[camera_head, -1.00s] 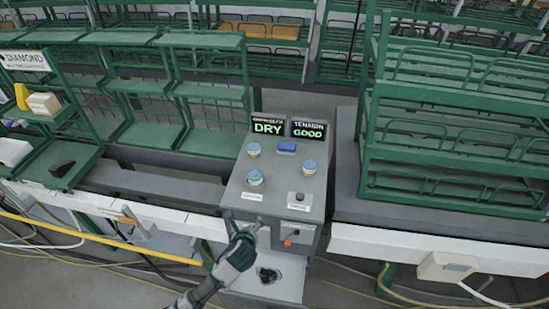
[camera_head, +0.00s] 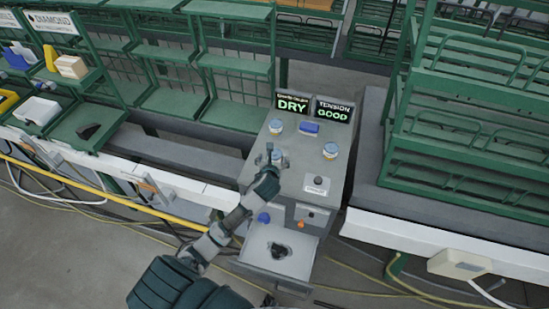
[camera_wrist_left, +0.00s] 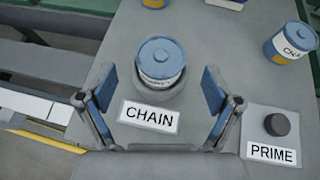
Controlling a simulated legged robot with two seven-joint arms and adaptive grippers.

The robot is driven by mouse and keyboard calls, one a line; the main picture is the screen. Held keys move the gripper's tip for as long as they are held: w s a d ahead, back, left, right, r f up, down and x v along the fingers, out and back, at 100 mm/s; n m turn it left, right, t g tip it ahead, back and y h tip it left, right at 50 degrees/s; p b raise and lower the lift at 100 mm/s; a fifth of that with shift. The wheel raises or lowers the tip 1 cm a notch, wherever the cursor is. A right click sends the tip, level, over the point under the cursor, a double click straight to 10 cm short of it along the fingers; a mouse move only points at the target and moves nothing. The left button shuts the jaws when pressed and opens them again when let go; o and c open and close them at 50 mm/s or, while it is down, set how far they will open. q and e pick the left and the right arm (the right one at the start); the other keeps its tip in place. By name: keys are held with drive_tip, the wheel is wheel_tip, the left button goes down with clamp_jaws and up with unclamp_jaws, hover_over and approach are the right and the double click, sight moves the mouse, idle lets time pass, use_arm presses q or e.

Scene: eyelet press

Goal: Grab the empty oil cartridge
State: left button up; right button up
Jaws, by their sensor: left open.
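A blue-lidded cartridge (camera_wrist_left: 161,62) stands upright in a round socket behind the CHAIN label (camera_wrist_left: 149,116) in the left wrist view. In the head view this cartridge (camera_head: 280,158) is partly hidden by my left gripper (camera_head: 269,155). In the left wrist view my left gripper (camera_wrist_left: 157,88) is open, its fingers on either side of the socket, apart from the cartridge. Two similar cartridges stand at the back (camera_head: 276,127) and right (camera_head: 330,150) of the grey panel. The left display reads DRY (camera_head: 292,105). My right gripper is not in view.
A PRIME button (camera_head: 318,180) sits right of the CHAIN socket. A blue block (camera_head: 309,128) lies between the rear cartridges. Green racks (camera_head: 455,115) flank the panel.

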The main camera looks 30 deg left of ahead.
sight(274, 155)
use_arm(q)
drive_tip(key=x, duration=0.4)
drive_tip(key=shift+w+a, duration=0.1)
drive_tip(key=shift+w, duration=0.1)
drive_tip(key=shift+w+f, duration=0.15)
drive_tip(key=shift+w, duration=0.15)
drive_tip(key=shift+s+d, duration=0.1)
drive_tip(key=shift+d, duration=0.2)
drive_tip(key=shift+c, duration=0.9)
drive_tip(key=shift+a, duration=0.1)
drive_tip(key=c, duration=0.4)
drive_tip(key=shift+s+a, duration=0.1)
drive_tip(key=shift+a, duration=0.2)
drive_tip(key=c, duration=0.6)
